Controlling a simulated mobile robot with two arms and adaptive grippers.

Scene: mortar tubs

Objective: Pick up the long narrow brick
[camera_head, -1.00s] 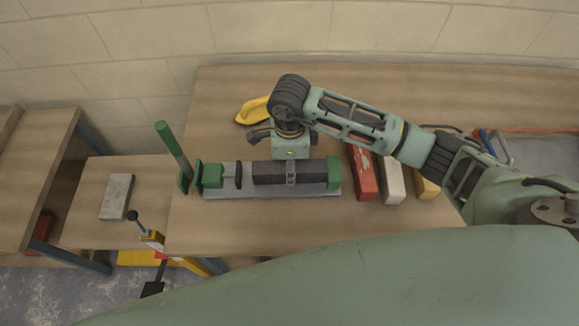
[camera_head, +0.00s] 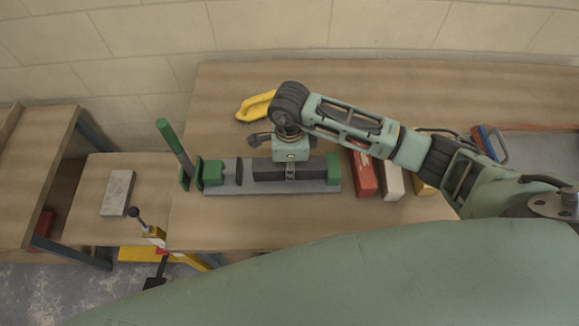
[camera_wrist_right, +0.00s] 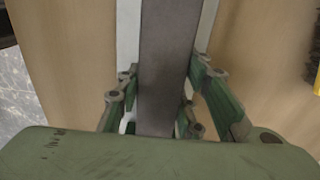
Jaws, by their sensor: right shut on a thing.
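The long narrow brick (camera_head: 310,174) is dark grey and lies lengthwise left to right in a grey metal clamp bed (camera_head: 265,188) with green end blocks. My right gripper (camera_head: 290,172) points down over the middle of the brick and is shut on it, one finger at each long side. The brick (camera_wrist_right: 165,60) also runs up the middle of the right wrist view, between the green fingers of my right gripper (camera_wrist_right: 160,105). The brick still sits low in the bed; I cannot tell whether it touches it. My left gripper is not in view.
A green lever (camera_head: 173,148) rises at the clamp's left end. A yellow tool (camera_head: 254,107) lies behind. A grey slab (camera_head: 117,193) rests on the lower left bench.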

